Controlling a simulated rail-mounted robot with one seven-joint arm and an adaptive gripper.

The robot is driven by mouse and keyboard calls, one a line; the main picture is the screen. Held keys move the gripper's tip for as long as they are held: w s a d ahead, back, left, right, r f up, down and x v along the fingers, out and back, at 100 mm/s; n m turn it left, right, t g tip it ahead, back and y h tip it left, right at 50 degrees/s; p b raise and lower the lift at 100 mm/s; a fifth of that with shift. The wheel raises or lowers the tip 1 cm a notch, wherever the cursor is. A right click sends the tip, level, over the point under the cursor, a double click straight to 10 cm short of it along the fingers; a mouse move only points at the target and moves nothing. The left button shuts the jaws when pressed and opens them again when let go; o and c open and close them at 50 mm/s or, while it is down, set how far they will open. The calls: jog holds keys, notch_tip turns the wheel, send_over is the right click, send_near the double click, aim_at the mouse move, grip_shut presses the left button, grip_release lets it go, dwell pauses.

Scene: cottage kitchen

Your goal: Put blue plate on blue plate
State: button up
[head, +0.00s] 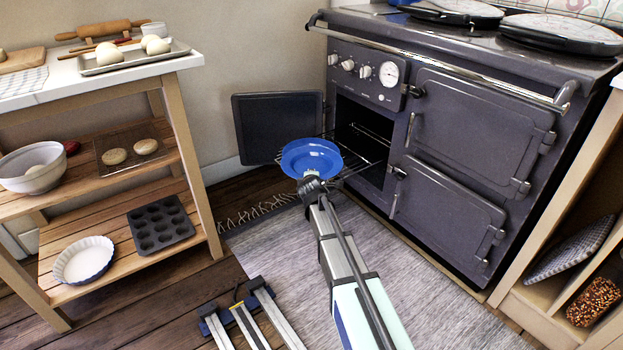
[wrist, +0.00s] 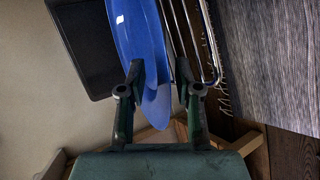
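A blue plate (head: 311,157) rests over the wire rack that sticks out of the open oven. Its right side looks doubled, as if a second blue plate lies under it, but the head view does not separate them clearly. In the wrist view, a large blue plate surface (wrist: 137,35) shows with a smaller blue edge (wrist: 157,108) overlapping it. My gripper (head: 311,183) is at the plate's near rim. In the wrist view its fingers (wrist: 160,78) stand apart on both sides of the blue edge, with a gap visible at the right finger.
The oven rack (head: 368,157) is around the plate, with the open oven door (head: 278,125) at its left. The dark range (head: 455,130) stands at right. A wooden shelf unit (head: 190,150) holds baking things at left. The rug (head: 430,285) in front is mostly clear.

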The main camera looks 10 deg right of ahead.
jog(key=shift+r, duration=0.1)
